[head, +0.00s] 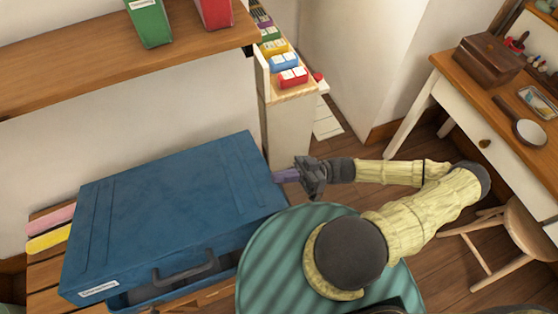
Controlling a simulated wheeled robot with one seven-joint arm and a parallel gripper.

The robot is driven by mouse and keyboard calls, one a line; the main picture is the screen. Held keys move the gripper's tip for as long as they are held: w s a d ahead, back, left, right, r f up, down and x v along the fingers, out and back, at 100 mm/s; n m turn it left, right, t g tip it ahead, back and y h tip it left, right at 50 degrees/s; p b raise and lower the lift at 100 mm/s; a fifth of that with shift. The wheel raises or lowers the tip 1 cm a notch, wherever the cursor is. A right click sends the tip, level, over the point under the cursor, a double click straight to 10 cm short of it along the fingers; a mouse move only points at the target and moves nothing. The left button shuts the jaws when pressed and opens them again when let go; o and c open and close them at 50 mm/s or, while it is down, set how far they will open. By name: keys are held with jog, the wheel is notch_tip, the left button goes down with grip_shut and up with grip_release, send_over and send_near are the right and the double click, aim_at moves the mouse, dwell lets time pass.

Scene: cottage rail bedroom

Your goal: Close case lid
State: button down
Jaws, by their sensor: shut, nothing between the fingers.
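The blue case (165,215) lies on a slatted wooden surface at the lower left. Its lid is lowered most of the way, with a dark gap under its front edge. Part of the blue lower shell (165,301) shows below that gap. A dark handle (185,268) is at the front, and a white label (98,289) is on the front left corner. My gripper (282,175) is just right of the lid's right edge, fingers pointing left, shut and empty. I cannot tell whether the fingertips touch the lid. The case's hinge is hidden.
A wooden shelf (110,62) holds green and red binders above the case. A narrow shelf unit (290,92) with colourful boxes stands behind my gripper. A desk (460,85) and stool (505,225) are at the right. Open floor lies between.

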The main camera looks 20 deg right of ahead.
jog(key=s+f+n+g+b, duration=0.2)
jog(key=s+f+n+b, duration=0.2)
jog(key=f+b, duration=0.3)
notch_tip(320, 180, down, 2)
jog(key=shift+s+d+n+g+b, duration=0.3)
jog(key=shift+n+b, duration=0.1)
jog(key=shift+n, duration=0.4)
jog(key=shift+f, duration=0.15)
jog(key=b+v, duration=0.2)
jog(key=v, duration=1.5)
jog(key=shift+r, duration=0.3)
jog(key=shift+d, duration=0.15)
